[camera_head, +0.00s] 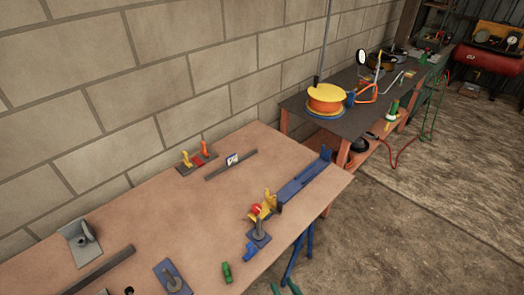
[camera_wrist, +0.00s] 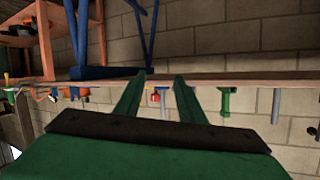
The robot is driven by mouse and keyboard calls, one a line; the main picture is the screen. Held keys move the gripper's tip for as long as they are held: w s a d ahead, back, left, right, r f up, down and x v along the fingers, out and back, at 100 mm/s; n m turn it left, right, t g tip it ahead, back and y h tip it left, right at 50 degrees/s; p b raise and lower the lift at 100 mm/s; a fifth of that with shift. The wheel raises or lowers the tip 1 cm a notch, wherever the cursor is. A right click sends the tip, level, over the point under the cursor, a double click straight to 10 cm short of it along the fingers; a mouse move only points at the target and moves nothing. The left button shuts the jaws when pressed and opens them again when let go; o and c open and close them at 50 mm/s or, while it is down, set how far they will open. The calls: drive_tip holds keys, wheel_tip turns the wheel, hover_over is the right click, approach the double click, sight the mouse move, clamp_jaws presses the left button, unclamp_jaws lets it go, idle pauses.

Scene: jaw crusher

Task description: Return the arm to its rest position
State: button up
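My gripper (camera_wrist: 160,80) shows in the wrist view as two green fingers with a clear gap between them. It is open, and nothing is held between the fingers. The wrist view is upside down, with the table edge (camera_wrist: 235,79) beyond the fingertips and parts on the tabletop pointing down in the picture. In the head view two green tips, which look like my gripper (camera_head: 284,288), show at the bottom edge, in front of the wooden table (camera_head: 150,215). The rest of my arm is out of view there.
The table holds a blue vise-like rail (camera_head: 305,182), a small green part (camera_head: 227,272), a grey bracket (camera_head: 80,240) and a dark bar (camera_head: 100,270). A block wall stands behind. A dark bench (camera_head: 350,95) with an orange-yellow machine (camera_head: 326,98) is beyond. Concrete floor is open at right.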

drive_tip(key=s+a+f+m+g+h, duration=0.1)
drive_tip(key=s+a+f+m+h, duration=0.15)
drive_tip(key=s+h, duration=0.75)
drive_tip(key=s+a+r+t+y, duration=0.1)
drive_tip(key=s+a+r+y, duration=0.1)
drive_tip(key=s+r, duration=0.4)
drive_tip(key=s+a+r+t+y, duration=0.2)
drive_tip(key=s+r, duration=0.4)
drive_tip(key=r, duration=0.3)
drive_tip(key=shift+s+a+r, duration=0.2)
drive_tip(key=shift+a+r, duration=0.05)
drive_tip(key=shift+a, duration=0.1)
idle(0.5)
